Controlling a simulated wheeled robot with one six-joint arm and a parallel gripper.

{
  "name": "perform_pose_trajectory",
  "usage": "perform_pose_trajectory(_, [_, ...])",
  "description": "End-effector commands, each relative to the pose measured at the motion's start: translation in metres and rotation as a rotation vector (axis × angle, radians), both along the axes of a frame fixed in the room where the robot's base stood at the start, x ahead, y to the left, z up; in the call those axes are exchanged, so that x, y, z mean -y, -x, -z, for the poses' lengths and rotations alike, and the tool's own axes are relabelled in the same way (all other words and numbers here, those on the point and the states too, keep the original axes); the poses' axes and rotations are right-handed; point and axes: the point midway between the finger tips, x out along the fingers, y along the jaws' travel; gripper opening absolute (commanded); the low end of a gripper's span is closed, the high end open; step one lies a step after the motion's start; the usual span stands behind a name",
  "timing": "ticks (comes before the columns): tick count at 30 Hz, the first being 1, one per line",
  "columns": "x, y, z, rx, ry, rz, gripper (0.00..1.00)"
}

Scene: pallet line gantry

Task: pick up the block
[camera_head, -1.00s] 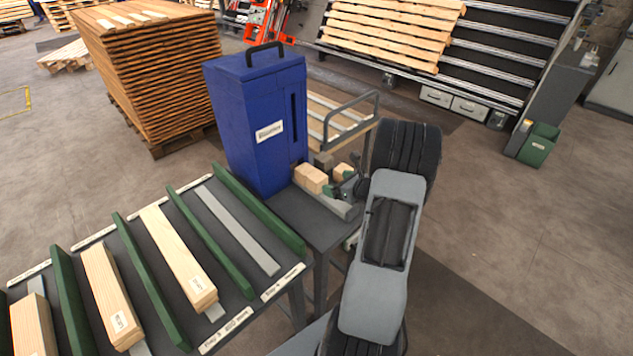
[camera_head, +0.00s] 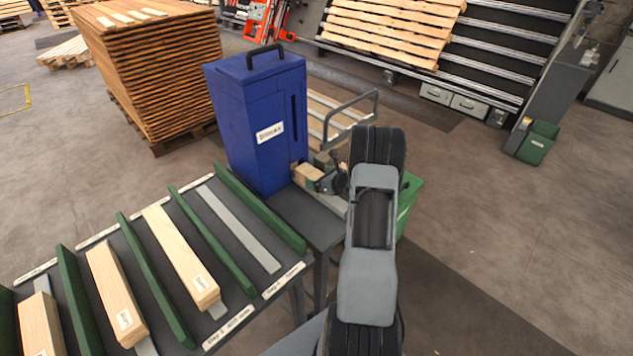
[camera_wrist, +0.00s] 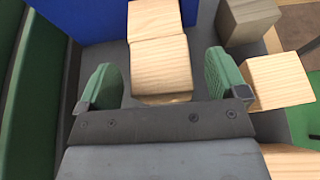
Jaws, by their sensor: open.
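A pale wooden block (camera_wrist: 160,68) lies between the two green pads of my gripper (camera_wrist: 165,82) in the wrist view. The pads stand apart with a gap on each side of it. A second pale block (camera_wrist: 155,18) sits end to end behind it, against the blue dispenser (camera_wrist: 85,18). In the head view my gripper (camera_head: 326,183) is at the foot of the blue dispenser (camera_head: 258,120). The wooden block (camera_head: 306,173) there is partly hidden by my gripper.
Right of my gripper are a grey block (camera_wrist: 248,20) and another pale block (camera_wrist: 281,81). A table (camera_head: 235,225) with green dividers and wooden boards is at lower left. A tall plank stack (camera_head: 155,75) stands behind.

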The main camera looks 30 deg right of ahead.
Motion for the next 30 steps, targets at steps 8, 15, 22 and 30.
perform_pose_trajectory(8, [0.0000,0.0002,-0.0001,0.000,0.000,0.000,0.78])
perform_pose_trajectory(15, [0.0000,0.0003,-0.0001,0.000,0.001,0.000,0.55])
perform_pose_trajectory(22, [0.0000,0.0002,-0.0004,0.000,0.001,0.000,0.37])
perform_pose_trajectory(30, [0.0003,0.0006,-0.0013,0.001,0.002,-0.001,0.36])
